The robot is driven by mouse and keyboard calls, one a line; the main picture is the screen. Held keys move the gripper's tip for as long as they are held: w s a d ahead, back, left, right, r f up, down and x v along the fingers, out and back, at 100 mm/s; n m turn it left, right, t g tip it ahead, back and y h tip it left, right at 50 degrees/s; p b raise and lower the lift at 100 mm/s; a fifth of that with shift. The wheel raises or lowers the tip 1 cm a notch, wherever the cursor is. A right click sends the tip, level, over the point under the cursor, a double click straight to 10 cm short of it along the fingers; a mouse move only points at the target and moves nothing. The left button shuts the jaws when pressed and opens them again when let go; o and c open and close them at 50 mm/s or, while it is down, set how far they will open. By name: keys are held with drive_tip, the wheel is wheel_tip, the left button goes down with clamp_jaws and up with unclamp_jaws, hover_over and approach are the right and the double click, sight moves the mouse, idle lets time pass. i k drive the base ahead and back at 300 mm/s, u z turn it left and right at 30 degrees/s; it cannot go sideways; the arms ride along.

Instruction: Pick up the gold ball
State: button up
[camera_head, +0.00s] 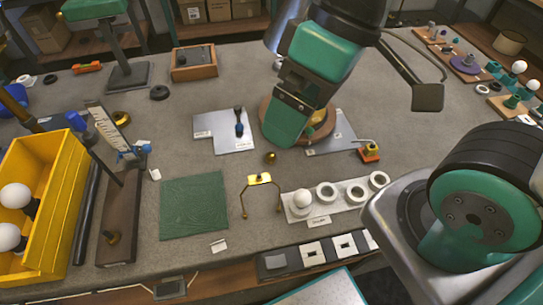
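A small gold ball (270,157) sits on the grey table (228,90), just behind a gold U-shaped wire piece (262,180). My gripper (284,135) is above the table, a little behind and to the right of the ball in the picture. It appears apart from the ball. The green body of my gripper faces the camera and hides its fingers, so I cannot see whether they are open or shut. It also covers part of a round brown base (268,118) with a gold part.
A white holder (328,211) with rings and a bulb stands to the right of the wire piece. A green mat (194,207) lies to the left. Grey plates (222,131) lie behind. A yellow bin (58,195) stands at far left.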

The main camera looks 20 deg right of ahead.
sight(270, 157)
drive_tip(key=k, duration=0.5)
drive_tip(key=u, duration=2)
drive_tip(key=i, duration=1.2)
drive_tip(key=z, duration=2.45)
